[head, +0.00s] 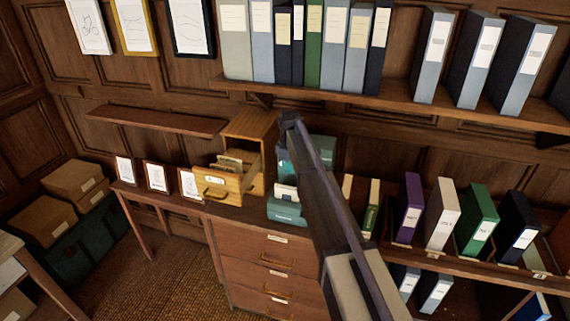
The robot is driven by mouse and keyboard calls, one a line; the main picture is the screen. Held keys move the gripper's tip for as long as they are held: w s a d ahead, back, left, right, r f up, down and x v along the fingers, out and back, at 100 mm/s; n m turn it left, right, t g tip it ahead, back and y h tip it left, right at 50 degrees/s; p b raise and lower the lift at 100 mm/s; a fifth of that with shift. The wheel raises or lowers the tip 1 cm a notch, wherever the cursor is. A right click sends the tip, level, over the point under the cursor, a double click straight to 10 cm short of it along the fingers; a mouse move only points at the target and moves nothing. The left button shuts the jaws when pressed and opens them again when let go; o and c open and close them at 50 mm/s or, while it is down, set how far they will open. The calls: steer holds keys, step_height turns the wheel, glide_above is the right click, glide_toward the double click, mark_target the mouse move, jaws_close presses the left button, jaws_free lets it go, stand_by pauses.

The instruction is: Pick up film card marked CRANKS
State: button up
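An open wooden card drawer (221,190) sticks out of a small wooden cabinet (251,127) on the desk, left of my arm. Several cards (232,162) stand in it. No marking on them is legible, so I cannot tell which card, if any, reads CRANKS. My arm reaches up from the lower right, and its dark far end (289,121) shows right of the cabinet. I cannot make out any fingers there or whether they hold anything.
A teal device (287,212) stands right of the drawer, partly behind my arm. Small framed cards (157,177) stand on the desk at left. Binders (440,212) stand on the lower right shelf, and more books and binders (333,45) fill the upper shelf. Boxes (75,179) are stacked at far left.

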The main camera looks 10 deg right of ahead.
mark_target(287, 189)
steer(key=f+b, duration=1.2)
steer(key=shift+w+a+f, duration=0.15)
steer(key=shift+w+a, duration=0.05)
steer(key=shift+a, duration=0.2)
jaws_close()
steer(key=shift+r, duration=0.2)
